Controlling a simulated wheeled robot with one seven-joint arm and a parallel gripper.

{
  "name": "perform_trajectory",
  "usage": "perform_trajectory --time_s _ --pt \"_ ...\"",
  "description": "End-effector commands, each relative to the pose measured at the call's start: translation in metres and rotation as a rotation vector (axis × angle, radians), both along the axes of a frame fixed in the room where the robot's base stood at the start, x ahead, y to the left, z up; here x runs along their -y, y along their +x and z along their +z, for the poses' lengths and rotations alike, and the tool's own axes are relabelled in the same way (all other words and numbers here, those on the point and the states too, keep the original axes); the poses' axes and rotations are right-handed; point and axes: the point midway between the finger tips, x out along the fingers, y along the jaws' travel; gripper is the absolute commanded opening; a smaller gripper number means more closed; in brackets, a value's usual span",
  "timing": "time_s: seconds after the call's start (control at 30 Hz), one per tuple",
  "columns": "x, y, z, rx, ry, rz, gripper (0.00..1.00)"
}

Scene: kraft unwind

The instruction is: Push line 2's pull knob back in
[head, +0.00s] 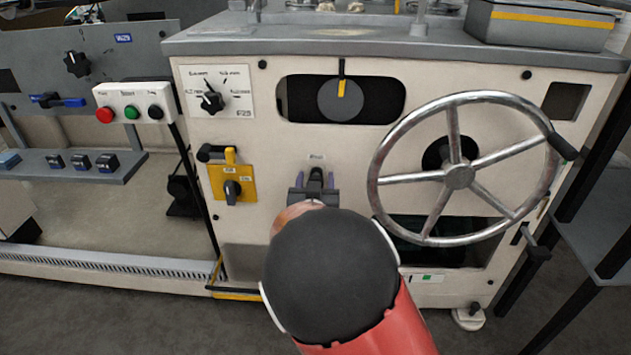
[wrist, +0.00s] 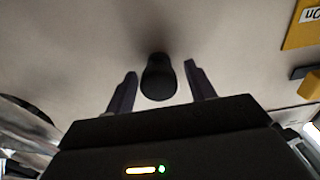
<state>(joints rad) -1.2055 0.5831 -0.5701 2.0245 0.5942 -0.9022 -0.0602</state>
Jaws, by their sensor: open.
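A black round pull knob (wrist: 159,78) stands out from the cream panel in the wrist view, on a short dark stem. My gripper (wrist: 160,70) is open, with one finger on each side of the knob and a visible gap to each. In the head view my gripper (head: 314,180) is in front of the cream machine panel (head: 290,222), just below a small white label (head: 317,157). The gripper and arm mostly hide the knob there. I cannot tell from the frames whether the palm touches the knob, or read a line number on the label.
A large metal handwheel (head: 459,176) is close on the right. A yellow plate with a black rotary switch (head: 232,186) is on the left, below a selector dial (head: 212,101). A grey worktop (head: 390,40) overhangs above. The panel directly around the label is clear.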

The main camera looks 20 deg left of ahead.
Motion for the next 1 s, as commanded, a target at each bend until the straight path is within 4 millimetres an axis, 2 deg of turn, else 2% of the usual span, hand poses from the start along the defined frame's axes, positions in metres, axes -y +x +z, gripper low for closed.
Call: perform_trajectory --time_s 0.17,0.4,0.6,1.0 --pt "0.002 -0.01 0.0 0.0 0.001 0.001 0.55" --pt "0.012 -0.049 -0.001 -0.001 0.002 0.001 0.55" --pt "0.017 -0.072 -0.001 -0.001 0.0 0.001 0.55" --pt "0.018 -0.075 0.0 0.0 0.0 0.0 0.55"
